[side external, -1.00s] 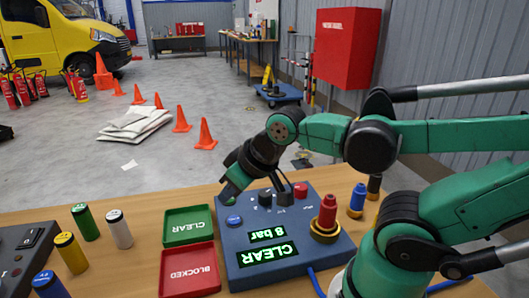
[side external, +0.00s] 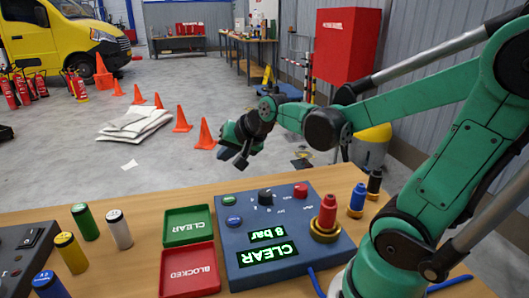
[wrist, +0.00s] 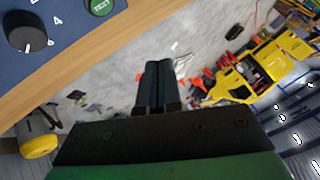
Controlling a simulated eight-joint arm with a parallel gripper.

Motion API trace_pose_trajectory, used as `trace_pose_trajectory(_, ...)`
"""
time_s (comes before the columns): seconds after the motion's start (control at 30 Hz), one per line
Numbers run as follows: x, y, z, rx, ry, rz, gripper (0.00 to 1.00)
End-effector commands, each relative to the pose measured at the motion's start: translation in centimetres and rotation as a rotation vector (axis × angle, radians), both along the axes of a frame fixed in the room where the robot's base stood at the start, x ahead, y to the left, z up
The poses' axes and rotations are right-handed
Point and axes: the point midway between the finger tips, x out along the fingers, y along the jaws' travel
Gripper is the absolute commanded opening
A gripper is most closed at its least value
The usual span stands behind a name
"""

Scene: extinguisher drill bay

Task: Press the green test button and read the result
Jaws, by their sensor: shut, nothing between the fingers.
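The blue test panel (side external: 290,212) lies on the table. Its green test button (side external: 229,200) is uncovered at the far left corner, and it also shows in the wrist view (wrist: 101,6), labelled TEST. The lit display (side external: 267,245) reads "8 bar" and "CLEAR" in green, upside down to the side camera. A red cylinder (side external: 327,214) stands upright in the panel's brass socket (side external: 325,236). My gripper (side external: 238,158) is raised beyond the panel's far edge, clear of the button. Its fingers (wrist: 159,68) are together and empty in the wrist view.
A green CLEAR tray (side external: 187,242) and a red BLOCKED tray (side external: 189,292) lie empty left of the panel. Several coloured cylinders stand farther left; a blue one (side external: 357,199) and a black one (side external: 374,184) stand right. The panel also has a dial (side external: 265,196).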

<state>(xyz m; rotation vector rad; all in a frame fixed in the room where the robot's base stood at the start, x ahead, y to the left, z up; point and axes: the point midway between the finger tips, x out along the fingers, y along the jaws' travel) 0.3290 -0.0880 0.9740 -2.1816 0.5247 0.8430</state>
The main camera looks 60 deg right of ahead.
Motion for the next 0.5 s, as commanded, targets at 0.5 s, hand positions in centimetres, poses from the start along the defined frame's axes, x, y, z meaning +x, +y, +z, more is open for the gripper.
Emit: trace_pose_trajectory(0.5, 0.35, -0.64, -0.32, 0.026, -0.014, -0.039, 0.0)
